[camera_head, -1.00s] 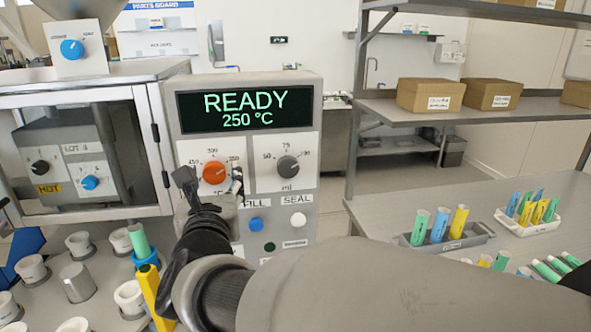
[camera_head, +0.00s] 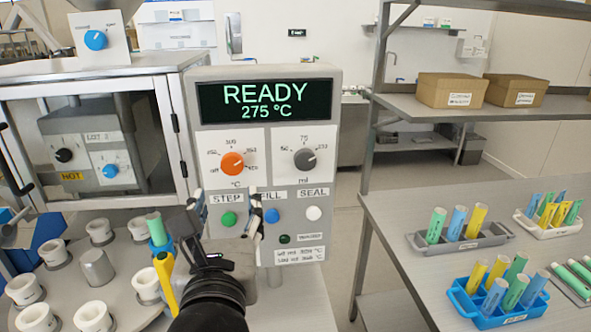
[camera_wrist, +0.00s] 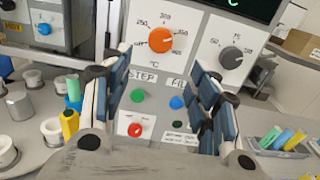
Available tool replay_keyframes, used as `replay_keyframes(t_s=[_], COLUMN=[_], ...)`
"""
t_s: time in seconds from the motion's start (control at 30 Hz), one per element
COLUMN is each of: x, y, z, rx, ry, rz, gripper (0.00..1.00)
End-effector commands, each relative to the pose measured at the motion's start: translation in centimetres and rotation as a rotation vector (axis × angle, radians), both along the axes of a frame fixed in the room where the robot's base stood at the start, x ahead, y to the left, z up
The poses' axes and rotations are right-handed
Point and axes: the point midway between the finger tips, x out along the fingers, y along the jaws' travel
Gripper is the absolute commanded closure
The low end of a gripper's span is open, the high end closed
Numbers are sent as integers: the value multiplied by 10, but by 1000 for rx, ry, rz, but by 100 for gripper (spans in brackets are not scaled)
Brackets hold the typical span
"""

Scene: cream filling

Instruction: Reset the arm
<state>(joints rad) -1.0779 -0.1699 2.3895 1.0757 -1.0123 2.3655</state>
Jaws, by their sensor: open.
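My gripper (camera_head: 227,208) is open and empty in front of the lower part of the control panel (camera_head: 328,150), below the orange temperature knob (camera_head: 232,163). Its fingers do not hold the knob. In the wrist view, my gripper (camera_wrist: 158,75) shows its two fingers spread wide, with the orange knob (camera_wrist: 160,39) beyond and between them. The display (camera_head: 265,102) reads READY, 275 °C. The green button (camera_head: 228,219) and blue button (camera_head: 271,216) lie close to the fingers in the head view.
A grey dial (camera_head: 305,160) and white button (camera_head: 313,213) are on the panel's right. White cups (camera_head: 94,318) and a yellow tube (camera_head: 166,278) stand at the lower left. A blue rack (camera_head: 497,312) of coloured tubes is on the right bench. Floor shows between panel and bench.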

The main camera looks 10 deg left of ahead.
Motion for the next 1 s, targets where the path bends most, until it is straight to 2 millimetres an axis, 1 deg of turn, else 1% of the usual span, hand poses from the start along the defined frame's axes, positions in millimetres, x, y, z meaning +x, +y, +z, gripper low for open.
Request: replay_keyframes(t_s=[0.23, 0.33, 0.37, 0.47, 0.5, 0.57, 0.6, 0.67, 0.7, 0.77, 0.8, 0.87, 0.9, 0.97, 1.0], x=[2, 7, 9, 16, 17, 16, 13, 7, 2, -9, -18, -33, -46, -66, -80], y=[-1, -5, -7, -17, -24, -36, -45, -62, -75, -98, -115, -143, -163, -193, -211], z=[0, 0, 0, -4, -7, -15, -23, -36, -46, -63, -75, -93, -106, -123, -133], rx=[-18, -126, -182, -457, -595, -816, -966, -1191, -1341, -1561, -1707, -1913, -2038, -2201, -2289], ry=[-1, -10, -16, -51, -72, -108, -131, -166, -187, -215, -230, -248, -256, -263, -267], rz=[5, 39, 58, 147, 192, 264, 315, 397, 455, 553, 625, 748, 841, 992, 1096], gripper=[45, 45, 45, 45, 45, 45, 45, 45, 45, 45, 45, 45, 45, 45, 45])
